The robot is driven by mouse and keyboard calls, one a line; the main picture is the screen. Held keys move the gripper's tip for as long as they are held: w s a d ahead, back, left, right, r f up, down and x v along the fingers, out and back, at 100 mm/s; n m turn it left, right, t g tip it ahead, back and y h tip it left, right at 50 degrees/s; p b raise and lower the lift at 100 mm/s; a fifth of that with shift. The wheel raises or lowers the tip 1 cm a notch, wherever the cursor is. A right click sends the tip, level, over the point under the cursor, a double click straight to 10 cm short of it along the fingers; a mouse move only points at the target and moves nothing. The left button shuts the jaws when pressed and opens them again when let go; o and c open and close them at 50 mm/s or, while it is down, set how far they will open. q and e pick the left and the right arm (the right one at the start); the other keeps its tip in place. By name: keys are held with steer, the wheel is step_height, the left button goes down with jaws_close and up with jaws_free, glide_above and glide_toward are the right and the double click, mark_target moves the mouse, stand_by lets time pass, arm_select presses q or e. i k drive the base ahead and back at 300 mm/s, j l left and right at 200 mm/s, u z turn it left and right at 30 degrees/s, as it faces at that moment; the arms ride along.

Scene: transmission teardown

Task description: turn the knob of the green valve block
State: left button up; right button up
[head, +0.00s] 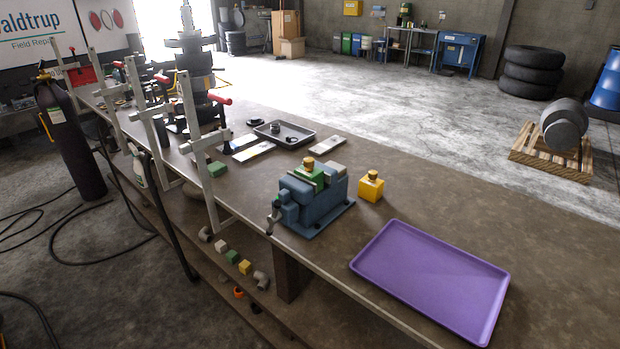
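The green valve block (316,178) sits at the top of a blue bench vise (322,206), apparently between its jaws. Its small brass-coloured knob (309,163) stands upright on top and is uncovered. The lower part of the block is hidden by the vise. Neither of my grippers is in view, and nothing touches the block or knob except the vise.
A yellow block (371,188) with a similar knob stands right of the vise. A purple tray (430,279) lies empty at the front right. A dark tray (283,134) is behind the vise. Clamps (197,150) stand along the left bench edge.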

mark_target(308, 161)
steer(key=j+z, duration=0.1)
steer(key=z, duration=0.95)
steer(key=j+z, duration=1)
steer(key=k+j+z, duration=0.1)
steer(key=j, duration=0.25)
steer(key=k+j+z, duration=0.15)
steer(key=j, duration=0.15)
steer(key=k+j+z, duration=0.1)
steer(key=j, duration=0.25)
steer(key=k, duration=0.05)
